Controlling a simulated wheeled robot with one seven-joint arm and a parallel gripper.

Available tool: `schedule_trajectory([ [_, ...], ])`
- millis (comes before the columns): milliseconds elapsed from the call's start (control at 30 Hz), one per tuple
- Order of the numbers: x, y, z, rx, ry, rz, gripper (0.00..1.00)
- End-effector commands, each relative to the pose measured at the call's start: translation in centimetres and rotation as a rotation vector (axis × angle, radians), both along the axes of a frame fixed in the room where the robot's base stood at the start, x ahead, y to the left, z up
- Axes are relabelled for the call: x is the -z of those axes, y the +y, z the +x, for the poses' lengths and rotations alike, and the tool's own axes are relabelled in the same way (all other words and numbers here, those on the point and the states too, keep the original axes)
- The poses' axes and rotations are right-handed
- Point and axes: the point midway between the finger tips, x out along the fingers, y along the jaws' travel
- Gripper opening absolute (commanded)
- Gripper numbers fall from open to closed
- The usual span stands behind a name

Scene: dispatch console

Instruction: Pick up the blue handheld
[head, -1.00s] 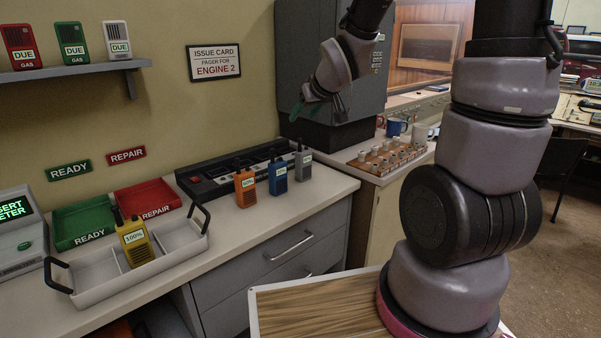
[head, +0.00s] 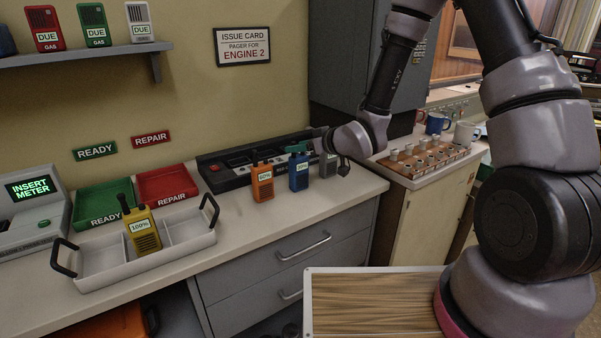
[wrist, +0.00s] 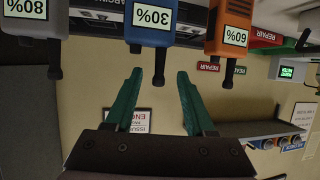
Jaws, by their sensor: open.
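The blue handheld (head: 299,176) stands upright on the counter between the orange handheld (head: 263,184) and the grey handheld (head: 328,166). The grey handheld is partly hidden by my wrist.
A yellow handheld (head: 141,232) stands in a divided white tray (head: 105,284) with black handles. Green (head: 100,206) and red (head: 167,186) trays lie behind it. A black console (head: 228,173) runs behind the handhelds. The counter in front of them is clear.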

Motion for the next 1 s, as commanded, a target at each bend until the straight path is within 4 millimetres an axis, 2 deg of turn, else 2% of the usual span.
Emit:
schedule_trajectory([
  [167,0.5,0.9,0.9,0.0,0.0,0.0,0.55],
  [433,1.7,3.3,3.6,-0.001,0.0,-0.001,0.55],
  [733,1.9,3.7,4.0,0.001,-0.001,-0.001,0.55],
  [767,1.9,3.7,4.0,0.001,-0.001,-0.001,0.47],
  [800,1.9,3.7,4.0,0.001,-0.001,-0.001,0.32],
  [900,1.9,3.7,4.0,0.001,0.0,-0.002,0.0],
  [1000,1.9,3.7,4.0,0.001,0.0,-0.002,0.0],
])
